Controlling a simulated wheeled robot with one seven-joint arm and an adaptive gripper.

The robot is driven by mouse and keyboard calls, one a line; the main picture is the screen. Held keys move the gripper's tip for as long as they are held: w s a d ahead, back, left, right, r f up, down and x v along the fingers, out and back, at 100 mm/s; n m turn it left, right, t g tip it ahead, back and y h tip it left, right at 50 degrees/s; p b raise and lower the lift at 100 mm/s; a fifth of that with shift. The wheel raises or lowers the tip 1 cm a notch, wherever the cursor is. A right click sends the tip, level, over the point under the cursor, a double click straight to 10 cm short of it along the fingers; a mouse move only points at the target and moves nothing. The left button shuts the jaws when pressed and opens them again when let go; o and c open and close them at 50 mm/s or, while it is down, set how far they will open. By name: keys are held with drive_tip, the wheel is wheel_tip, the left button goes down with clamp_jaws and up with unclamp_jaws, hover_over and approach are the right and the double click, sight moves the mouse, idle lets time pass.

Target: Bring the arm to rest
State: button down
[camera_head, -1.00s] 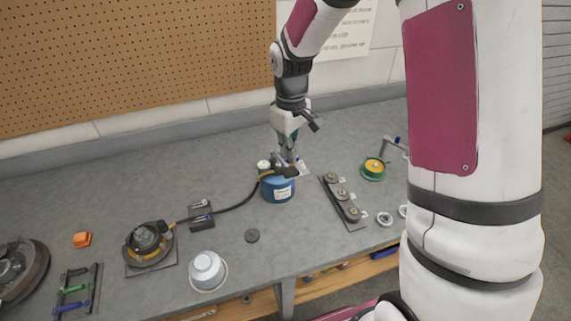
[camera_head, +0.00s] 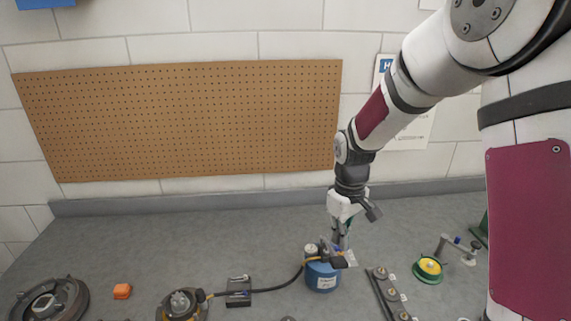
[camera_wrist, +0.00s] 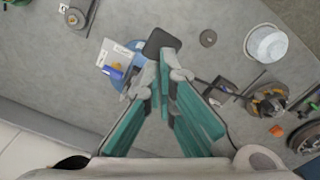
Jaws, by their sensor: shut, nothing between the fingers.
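My arm reaches in from the right in the head view, bent down toward the bench. My gripper (camera_head: 341,243) points down just above and behind the blue canister (camera_head: 322,279), which has a black and yellow fitting on top. In the wrist view my gripper (camera_wrist: 163,80) has its teal fingers shut with nothing between them. The canister (camera_wrist: 119,78) lies beyond the fingertips there, partly hidden by them and by a dark pad. Whether the fingers touch the fitting cannot be told.
A black hose runs left from the canister to a round burner-like device (camera_head: 181,305). An orange block (camera_head: 122,291) and a dark wheel (camera_head: 48,299) lie farther left. Right are a dark rail with knobs (camera_head: 388,293) and a green-yellow spool (camera_head: 429,268). A pegboard (camera_head: 190,115) hangs behind.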

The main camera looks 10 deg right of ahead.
drive_tip(key=s+r+m+t+b, duration=0.4)
drive_tip(key=s+r, duration=0.7)
drive_tip(key=r, duration=0.4)
drive_tip(key=s+m+t+b, duration=0.1)
drive_tip(key=s+m, duration=0.1)
drive_tip(key=s, duration=0.5)
drive_tip(key=shift+r+t, duration=0.25)
drive_tip(key=shift+t, duration=0.05)
idle(0.8)
